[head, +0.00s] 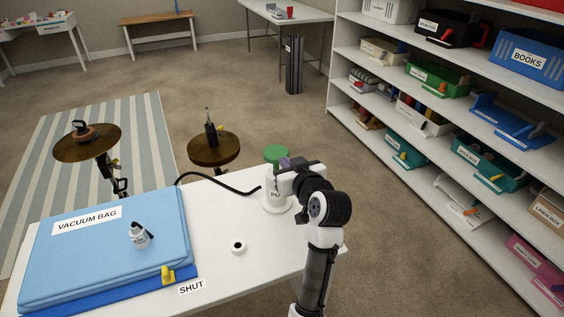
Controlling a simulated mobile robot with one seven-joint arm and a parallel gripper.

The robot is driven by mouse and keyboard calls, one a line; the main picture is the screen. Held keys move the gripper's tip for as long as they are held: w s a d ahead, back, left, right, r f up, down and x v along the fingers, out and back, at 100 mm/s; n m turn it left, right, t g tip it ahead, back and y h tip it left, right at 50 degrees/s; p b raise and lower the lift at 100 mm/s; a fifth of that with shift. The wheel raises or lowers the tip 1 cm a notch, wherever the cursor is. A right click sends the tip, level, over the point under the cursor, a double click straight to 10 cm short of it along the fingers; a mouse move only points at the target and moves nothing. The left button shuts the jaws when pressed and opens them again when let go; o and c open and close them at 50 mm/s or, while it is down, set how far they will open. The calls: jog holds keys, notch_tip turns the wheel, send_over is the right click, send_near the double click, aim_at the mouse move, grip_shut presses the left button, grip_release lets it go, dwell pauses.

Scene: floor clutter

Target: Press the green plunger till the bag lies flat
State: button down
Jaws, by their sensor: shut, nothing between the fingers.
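The green plunger (276,152) tops a white pump (275,200) that stands upright on the white table. My gripper (285,163) is beside the plunger on its right, at about its height, and partly overlaps it in the picture. I cannot tell whether they touch. The gripper is shut and holds nothing. The light-blue vacuum bag (110,240) lies at the table's left and still looks thick.
A black hose (215,182) runs from the pump toward the bag. Shelves with labelled bins (440,110) fill the right side.

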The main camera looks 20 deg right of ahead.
jog(key=shift+b+v, duration=0.3)
jog(key=shift+v, duration=1.85)
jog(key=shift+r, duration=0.1)
jog(key=shift+w, duration=0.1)
